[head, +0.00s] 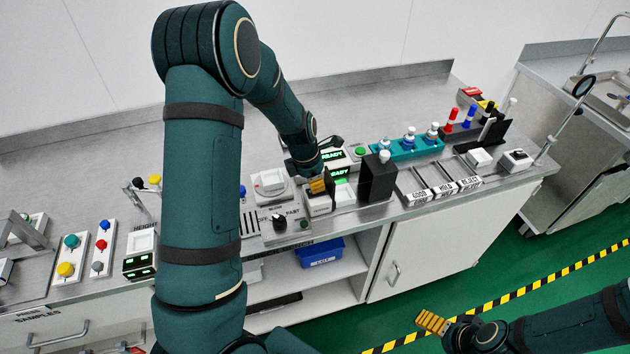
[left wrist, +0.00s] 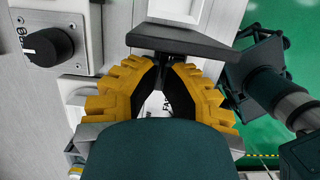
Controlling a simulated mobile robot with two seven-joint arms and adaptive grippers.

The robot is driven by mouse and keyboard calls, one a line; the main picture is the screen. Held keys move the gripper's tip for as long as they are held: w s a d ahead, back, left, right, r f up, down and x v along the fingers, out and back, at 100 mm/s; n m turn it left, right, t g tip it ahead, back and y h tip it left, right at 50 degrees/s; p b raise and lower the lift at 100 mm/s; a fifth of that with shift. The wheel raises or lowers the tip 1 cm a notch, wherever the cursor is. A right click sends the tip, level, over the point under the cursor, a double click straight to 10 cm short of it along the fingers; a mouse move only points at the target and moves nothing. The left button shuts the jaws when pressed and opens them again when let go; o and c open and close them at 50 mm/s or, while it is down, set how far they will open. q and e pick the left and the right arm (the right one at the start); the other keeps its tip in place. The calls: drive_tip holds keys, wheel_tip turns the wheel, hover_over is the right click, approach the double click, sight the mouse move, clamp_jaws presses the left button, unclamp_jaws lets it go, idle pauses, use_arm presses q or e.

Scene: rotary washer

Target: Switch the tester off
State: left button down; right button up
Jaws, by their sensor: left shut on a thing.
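The tester (head: 344,196) is a light box on the bench with a lit green READY display. My left gripper (head: 318,186) is at its left part, reaching down from above. In the left wrist view, its yellow fingers (left wrist: 165,70) are shut on the stem of a dark lever with a wide black bar (left wrist: 178,41). Part of a white label shows between the fingers; most of the tester's face is hidden. My right gripper (head: 433,322) is low at the right, over the floor, away from the bench; its finger gap is not clear.
A second READY display (head: 333,154) is just behind. A black box (head: 377,178) stands close on the right. A dark knob (head: 279,222) is on a panel to the left, and a scale-like device (head: 270,183) is behind it. Labelled trays (head: 445,188) lie farther right.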

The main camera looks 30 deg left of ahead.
use_arm(q)
drive_tip(key=shift+w+d+f+g+y+p, duration=0.15)
drive_tip(key=shift+g+y+p, duration=0.35)
drive_tip(key=shift+p, duration=0.9)
drive_tip(key=shift+d+f+g+y+p, duration=0.15)
drive_tip(key=shift+g+y+p, duration=0.3)
drive_tip(key=shift+p, duration=0.95)
drive_tip(key=shift+w, duration=0.1)
drive_tip(key=shift+f, duration=0.1)
drive_tip(key=shift+d+f, duration=0.1)
drive_tip(key=shift+f, duration=0.1)
